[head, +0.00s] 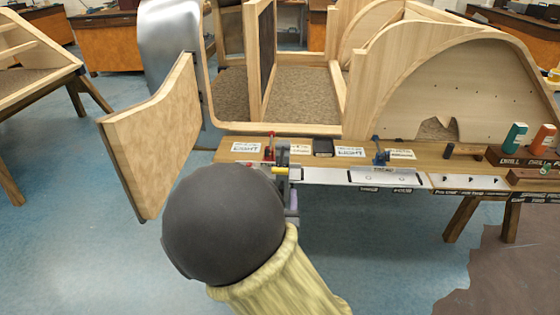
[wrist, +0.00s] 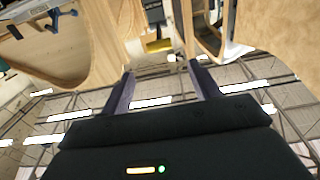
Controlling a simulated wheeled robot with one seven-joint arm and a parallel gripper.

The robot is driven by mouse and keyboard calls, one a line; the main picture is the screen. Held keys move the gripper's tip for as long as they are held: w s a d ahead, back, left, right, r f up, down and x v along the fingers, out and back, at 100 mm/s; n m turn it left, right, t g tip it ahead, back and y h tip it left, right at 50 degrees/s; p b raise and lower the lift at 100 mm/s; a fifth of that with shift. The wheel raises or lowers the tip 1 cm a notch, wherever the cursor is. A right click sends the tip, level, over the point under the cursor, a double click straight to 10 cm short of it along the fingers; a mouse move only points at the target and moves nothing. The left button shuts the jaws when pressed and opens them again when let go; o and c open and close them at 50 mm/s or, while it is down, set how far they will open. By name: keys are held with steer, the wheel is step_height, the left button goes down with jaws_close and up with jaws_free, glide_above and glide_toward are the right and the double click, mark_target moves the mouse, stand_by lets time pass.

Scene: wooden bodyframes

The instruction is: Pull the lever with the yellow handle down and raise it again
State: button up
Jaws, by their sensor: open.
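A small yellow piece (head: 280,170), which looks like the lever's yellow handle, shows at the bench's front edge in the head view. It lies right beside my gripper (head: 289,185), just past my dark rounded arm link. The link hides part of the lever and bench there. In the wrist view my gripper (wrist: 162,88) has its two fingers spread apart with nothing held between them.
A red lever (head: 269,148) and a blue lever (head: 380,153) stand on the bench with label cards. Bottles (head: 513,138) stand at its right end. Wooden bodyframes (head: 440,85) rise behind, and a wooden door panel (head: 155,135) juts out at left. The blue floor (head: 90,250) is clear.

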mark_target(279, 170)
steer(key=w, duration=1.1)
steer(key=shift+w+d, duration=0.15)
steer(key=shift+d, duration=0.1)
steer(key=shift+c, duration=0.2)
jaws_close()
steer(key=shift+a, duration=0.1)
steer(key=shift+r, duration=0.15)
